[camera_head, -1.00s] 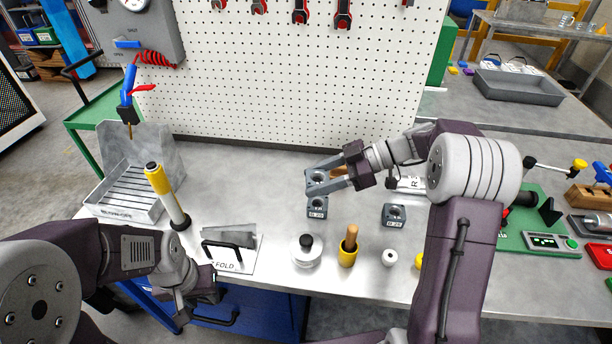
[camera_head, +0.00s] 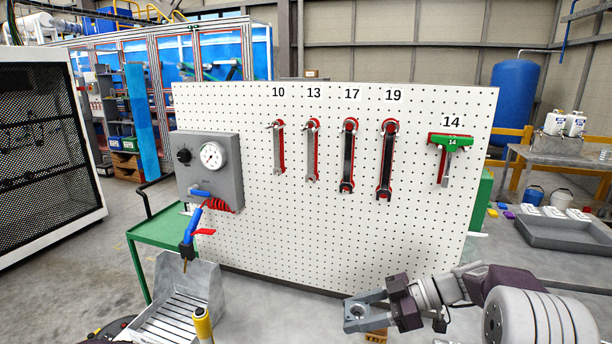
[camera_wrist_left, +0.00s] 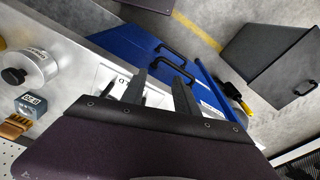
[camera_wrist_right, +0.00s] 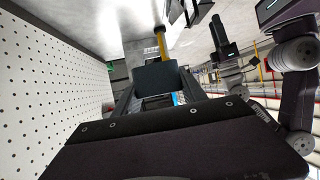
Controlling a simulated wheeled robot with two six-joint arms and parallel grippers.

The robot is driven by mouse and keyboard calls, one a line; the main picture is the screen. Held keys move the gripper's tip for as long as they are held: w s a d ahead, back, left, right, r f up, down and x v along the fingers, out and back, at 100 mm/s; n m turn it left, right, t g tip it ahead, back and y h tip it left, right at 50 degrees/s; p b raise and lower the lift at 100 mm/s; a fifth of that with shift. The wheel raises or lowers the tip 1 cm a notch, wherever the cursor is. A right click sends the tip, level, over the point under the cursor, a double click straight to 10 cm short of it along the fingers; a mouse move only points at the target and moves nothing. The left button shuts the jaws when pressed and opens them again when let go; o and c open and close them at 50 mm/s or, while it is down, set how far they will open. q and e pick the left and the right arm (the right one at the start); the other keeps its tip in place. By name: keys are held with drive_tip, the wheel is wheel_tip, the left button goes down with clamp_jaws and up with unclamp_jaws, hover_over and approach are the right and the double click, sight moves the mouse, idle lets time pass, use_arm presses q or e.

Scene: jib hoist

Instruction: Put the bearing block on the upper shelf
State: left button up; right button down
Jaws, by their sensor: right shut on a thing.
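My right gripper (camera_head: 372,313) is shut on a grey bearing block (camera_head: 357,312) with a round bore, held in front of the pegboard's lower edge. In the right wrist view the block (camera_wrist_right: 155,76) shows as a dark piece between the fingers. My left gripper (camera_wrist_left: 160,86) is open and empty, its fingers apart above the bench's front edge and a blue cabinet. Another block with a label (camera_wrist_left: 31,104) stands on the bench in the left wrist view. I cannot identify the upper shelf for certain in these views.
The white pegboard (camera_head: 330,225) carries several wrenches and a green-headed tool (camera_head: 450,141). A grey gauge box (camera_head: 211,168) hangs at its left. A slotted metal tray (camera_head: 172,318) and a yellow-topped cylinder (camera_head: 202,325) stand at lower left. A grey tray (camera_head: 570,234) lies at right.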

drive_tip(key=shift+w, duration=0.1)
wheel_tip(320, 180, down, 10)
drive_tip(key=s+d+m+t+b, duration=0.1)
drive_tip(key=m+t+b, duration=0.1)
drive_tip(key=b, duration=0.8)
drive_tip(key=shift+s+d+h+b, duration=0.3)
drive_tip(key=shift+s+d, duration=0.1)
drive_tip(key=w+a+f, duration=0.2)
drive_tip(key=a, duration=0.1)
drive_tip(key=w+a+f, duration=0.2)
drive_tip(key=a, duration=0.1)
drive_tip(key=w+a+f, duration=0.2)
drive_tip(key=a+f, duration=0.1)
drive_tip(key=shift+w+a, duration=0.3)
wheel_tip(320, 180, down, 4)
